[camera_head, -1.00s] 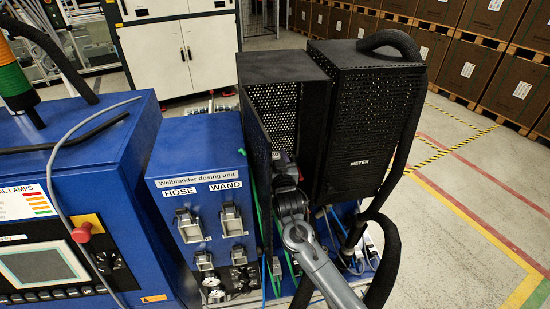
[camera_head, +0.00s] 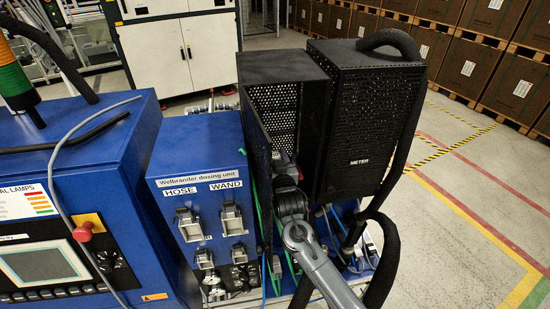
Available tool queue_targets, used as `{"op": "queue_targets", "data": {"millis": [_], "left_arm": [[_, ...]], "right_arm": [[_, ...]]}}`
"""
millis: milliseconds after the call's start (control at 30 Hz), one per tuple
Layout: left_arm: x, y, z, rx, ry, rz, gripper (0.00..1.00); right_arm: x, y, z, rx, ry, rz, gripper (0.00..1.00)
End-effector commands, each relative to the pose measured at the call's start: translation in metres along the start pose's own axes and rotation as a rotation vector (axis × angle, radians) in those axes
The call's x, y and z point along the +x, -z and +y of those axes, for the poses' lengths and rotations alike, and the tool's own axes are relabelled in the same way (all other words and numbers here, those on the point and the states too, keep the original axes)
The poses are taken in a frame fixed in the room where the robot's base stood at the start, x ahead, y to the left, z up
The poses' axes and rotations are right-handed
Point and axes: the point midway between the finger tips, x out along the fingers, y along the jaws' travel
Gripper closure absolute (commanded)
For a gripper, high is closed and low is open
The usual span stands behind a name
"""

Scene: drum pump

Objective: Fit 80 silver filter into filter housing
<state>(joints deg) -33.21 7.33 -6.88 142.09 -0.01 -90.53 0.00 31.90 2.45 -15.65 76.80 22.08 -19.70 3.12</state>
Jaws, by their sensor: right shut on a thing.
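A black perforated cabinet (camera_head: 283,68) stands open in the middle, its door (camera_head: 256,165) swung out toward me. My right arm reaches into it from below, and my right gripper (camera_head: 284,162) is at the opening, low between the door and the inner wall. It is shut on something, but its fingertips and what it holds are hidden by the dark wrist. I cannot make out the silver filter or the filter housing. My left gripper does not show.
A closed black METER cabinet (camera_head: 368,120) with a thick black hose (camera_head: 392,42) stands close on the right. The blue dosing unit (camera_head: 205,160) with HOSE and WAND latches is on the left. A blue control console (camera_head: 75,180) stands further left. Open floor lies at the right.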

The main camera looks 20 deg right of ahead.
Motion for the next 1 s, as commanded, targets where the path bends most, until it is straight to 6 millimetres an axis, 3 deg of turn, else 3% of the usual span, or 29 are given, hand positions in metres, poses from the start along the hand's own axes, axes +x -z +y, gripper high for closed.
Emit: {"op": "queue_targets", "data": {"millis": [367,1000], "left_arm": [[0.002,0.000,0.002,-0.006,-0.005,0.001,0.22],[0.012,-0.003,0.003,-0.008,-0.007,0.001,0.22]], "right_arm": [[0.000,-0.002,0.000,0.001,0.000,0.001,0.76],[0.000,-0.024,0.000,0.000,-0.001,0.000,0.76]]}}
